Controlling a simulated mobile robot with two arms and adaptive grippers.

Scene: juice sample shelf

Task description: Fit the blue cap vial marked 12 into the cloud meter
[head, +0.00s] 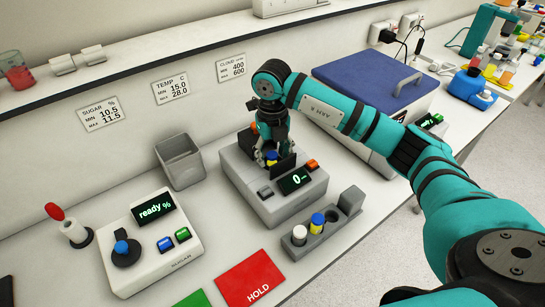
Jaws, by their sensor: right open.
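The cloud meter (262,200) is a grey box with a display reading 0 and an orange button on its front. My right gripper (268,152) is open and points down over the top of the meter. A blue-capped vial (271,157) with some yellow shows between its fingers, at the meter's top. Fingers and a dark plate partly hide it, so its depth in the meter cannot be told. Another blue-capped vial (317,223) and a white-capped vial (300,234) stand in a grey rack (322,240) in front. I cannot read any vial number. My left gripper is not in view.
The sugar meter (150,245), reading ready %, stands at left with a grey bin (180,162) behind it. A red HOLD mat (250,281) and green mat (193,299) lie in front. A blue-lidded box (370,75) stands at right, behind my arm.

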